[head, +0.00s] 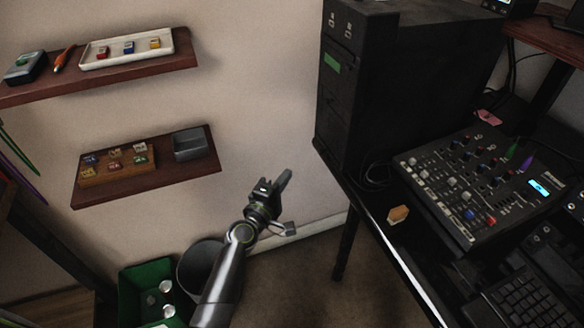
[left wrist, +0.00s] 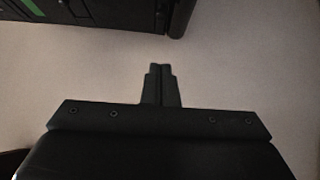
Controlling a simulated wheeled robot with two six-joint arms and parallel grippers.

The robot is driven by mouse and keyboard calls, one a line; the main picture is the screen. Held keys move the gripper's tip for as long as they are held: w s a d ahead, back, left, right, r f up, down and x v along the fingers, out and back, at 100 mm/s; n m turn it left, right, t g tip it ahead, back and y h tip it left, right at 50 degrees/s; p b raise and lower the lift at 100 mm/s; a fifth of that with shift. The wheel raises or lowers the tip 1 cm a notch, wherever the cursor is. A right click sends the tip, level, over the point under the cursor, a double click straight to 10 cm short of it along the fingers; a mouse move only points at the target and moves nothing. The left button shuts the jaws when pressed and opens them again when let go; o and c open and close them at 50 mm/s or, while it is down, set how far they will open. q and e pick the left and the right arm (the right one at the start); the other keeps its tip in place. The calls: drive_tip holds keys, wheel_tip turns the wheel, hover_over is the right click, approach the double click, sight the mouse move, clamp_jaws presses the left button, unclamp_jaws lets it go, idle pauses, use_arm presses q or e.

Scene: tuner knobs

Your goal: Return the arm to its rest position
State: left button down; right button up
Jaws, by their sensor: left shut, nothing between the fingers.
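My left arm comes up from the bottom of the head view. Its gripper (head: 284,180) hangs in free air in front of the beige wall, between the wall shelves and the black rack. In the left wrist view the two fingers (left wrist: 160,72) are closed together with nothing between them. The gripper touches nothing that I can see. The mixer (head: 455,190) with knobs, faders and a lit blue display stands on the black desk to the right, well apart from the gripper. My right gripper is not in view.
The black rack (head: 385,80) stands on the desk (head: 375,215). A lower shelf (head: 140,187) holds small cubes and a grey tray. An upper shelf (head: 120,70) holds a white tray. A grey bin (head: 190,268) and a green crate (head: 133,290) stand below. The floor between bin and desk looks clear.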

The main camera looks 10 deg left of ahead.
use_arm(q)
drive_tip(key=s+a+f+m+g+y+p, duration=0.1)
drive_tip(key=s+a+f+m+g+p, duration=0.15)
drive_tip(key=s+f, duration=0.6)
drive_tip(key=s+a+f+m+g+y+p, duration=0.15)
drive_tip(key=s+a+f+m+g, duration=0.35)
drive_tip(key=f, duration=0.6)
drive_tip(key=s+a+f+g+y+p, duration=0.1)
drive_tip(key=s+f+g+p, duration=0.1)
drive_tip(key=s+f, duration=0.7)
drive_tip(key=s+a+f+m+g+p, duration=0.1)
drive_tip(key=s+a+f+m+g, duration=0.1)
drive_tip(key=s, duration=0.8)
drive_tip(key=s+a+f+m+g+y+p, duration=0.1)
drive_tip(key=s+a+f+m+g, duration=0.1)
drive_tip(key=s, duration=0.7)
drive_tip(key=s+a+f+m+g+y+p, duration=0.1)
drive_tip(key=s+a+f+m+g+p, duration=0.1)
drive_tip(key=s+f, duration=0.4)
drive_tip(key=s+a+m+g, duration=0.1)
drive_tip(key=s, duration=0.3)
drive_tip(key=shift+s+a, duration=0.3)
